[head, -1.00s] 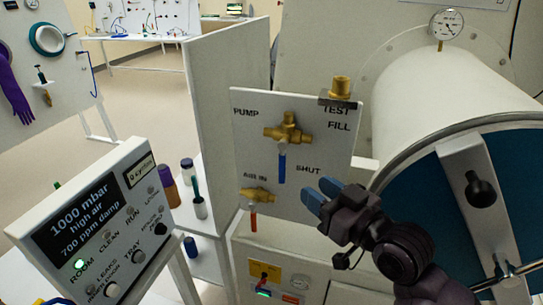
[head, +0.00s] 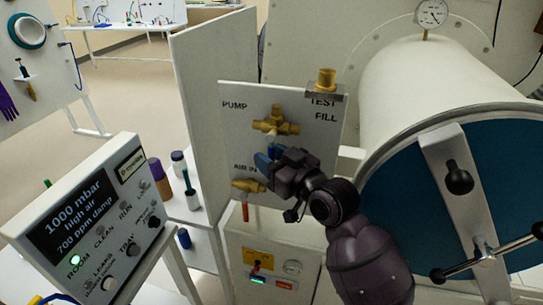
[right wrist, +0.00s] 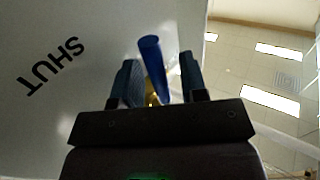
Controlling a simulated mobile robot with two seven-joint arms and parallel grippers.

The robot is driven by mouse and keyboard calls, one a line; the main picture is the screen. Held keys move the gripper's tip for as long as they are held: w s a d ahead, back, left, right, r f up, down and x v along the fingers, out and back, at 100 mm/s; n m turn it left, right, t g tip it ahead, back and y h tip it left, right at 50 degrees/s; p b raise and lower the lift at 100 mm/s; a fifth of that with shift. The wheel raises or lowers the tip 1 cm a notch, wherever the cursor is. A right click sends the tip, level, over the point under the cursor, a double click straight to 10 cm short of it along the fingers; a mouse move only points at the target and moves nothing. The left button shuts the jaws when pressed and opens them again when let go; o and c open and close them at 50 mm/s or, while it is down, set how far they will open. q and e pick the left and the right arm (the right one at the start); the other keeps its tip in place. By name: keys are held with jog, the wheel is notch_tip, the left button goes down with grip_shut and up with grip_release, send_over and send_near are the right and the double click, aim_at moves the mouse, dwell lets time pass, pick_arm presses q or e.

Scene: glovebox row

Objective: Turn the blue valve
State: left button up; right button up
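The blue valve has a brass body (head: 276,124) on the white panel (head: 235,135), below the PUMP and TEST FILL labels. Its blue lever is largely hidden by my right gripper in the head view. The right wrist view shows the blue lever (right wrist: 152,65) standing between the two fingers, with gaps at its sides. My right gripper (head: 268,156) is open around the lever, and the wrist view shows its spread fingers (right wrist: 161,82). The SHUT label (right wrist: 55,67) is beside it there. My left gripper is not in view.
A brass AIR IN valve (head: 247,186) with a red lever (head: 245,212) is just below left. A brass fitting (head: 326,80) sits at the panel's top right. The large white cylinder (head: 420,95) is to the right, and a display console (head: 90,225) stands at lower left.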

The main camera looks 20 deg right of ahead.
grip_shut()
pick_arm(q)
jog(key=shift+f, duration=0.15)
pick_arm(e)
jog(key=shift+w+a+f+m+t+b, duration=0.2)
jog(key=shift+a+m+t+b, duration=0.15)
jog(key=shift+t+b, duration=0.5)
pick_arm(q)
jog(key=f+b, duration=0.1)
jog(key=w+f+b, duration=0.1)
jog(key=b, duration=0.1)
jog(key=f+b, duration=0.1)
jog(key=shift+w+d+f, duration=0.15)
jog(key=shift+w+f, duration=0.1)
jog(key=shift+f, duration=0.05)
pick_arm(e)
jog(key=m+t, duration=0.1)
jog(key=a+m+t, duration=0.1)
jog(key=m+t, duration=0.1)
jog(key=w+r+m+t, duration=0.1)
jog(key=shift+w+a+m, duration=0.1)
jog(key=shift+a+m, duration=0.15)
jog(key=shift+a, duration=0.15)
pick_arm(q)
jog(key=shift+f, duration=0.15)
pick_arm(e)
jog(key=shift+r+t, duration=0.1)
jog(key=shift+t, duration=0.15)
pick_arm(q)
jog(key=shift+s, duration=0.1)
